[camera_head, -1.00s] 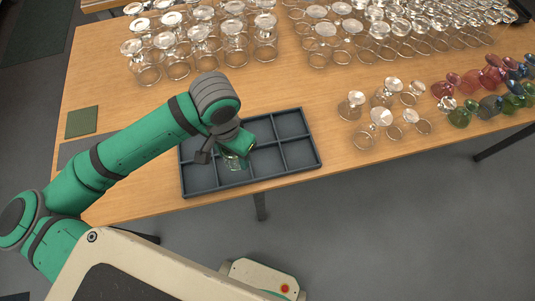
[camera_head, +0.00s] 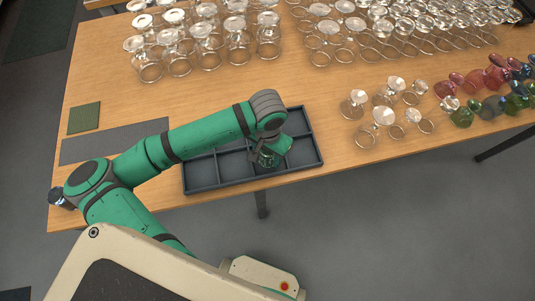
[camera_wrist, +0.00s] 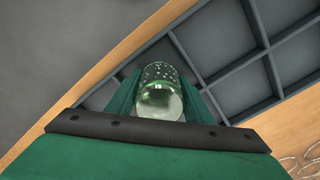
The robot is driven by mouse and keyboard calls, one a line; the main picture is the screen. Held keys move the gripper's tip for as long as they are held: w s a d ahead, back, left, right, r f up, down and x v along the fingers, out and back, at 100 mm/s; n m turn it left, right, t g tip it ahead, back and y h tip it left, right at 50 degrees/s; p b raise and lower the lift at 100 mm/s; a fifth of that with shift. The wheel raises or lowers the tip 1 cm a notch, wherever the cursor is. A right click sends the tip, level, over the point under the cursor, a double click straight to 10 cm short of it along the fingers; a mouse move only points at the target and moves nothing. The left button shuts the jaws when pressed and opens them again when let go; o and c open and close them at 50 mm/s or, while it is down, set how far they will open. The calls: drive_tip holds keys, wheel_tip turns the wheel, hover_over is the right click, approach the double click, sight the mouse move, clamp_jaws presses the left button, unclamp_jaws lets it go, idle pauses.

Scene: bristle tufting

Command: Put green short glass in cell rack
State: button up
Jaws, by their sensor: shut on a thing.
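My gripper (camera_head: 266,160) is over the front part of the dark grey cell rack (camera_head: 205,173), right of its middle. It is shut on the green short glass (camera_head: 267,157), which is clear with a green tint. In the wrist view the glass (camera_wrist: 160,95) sits between the two green fingers, with its round end toward the camera and light specks on its side. The rack (camera_wrist: 232,58) shows behind it, with its dividers and empty cells. I cannot tell whether the glass touches the rack floor.
Many clear upturned glasses (camera_head: 205,42) stand at the back. A few clear glasses (camera_head: 383,117) stand right of the rack, with red, green and blue ones (camera_head: 490,105) farther right. A grey mat (camera_head: 112,142) and a green square (camera_head: 84,118) lie at left.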

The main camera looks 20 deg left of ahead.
drive_tip(key=shift+f, duration=0.25)
drive_tip(key=shift+f, duration=0.15)
drive_tip(key=o, duration=1.2)
wheel_tip(320, 180, up, 12)
drive_tip(key=shift+r, duration=0.15)
drive_tip(key=shift+a, duration=0.1)
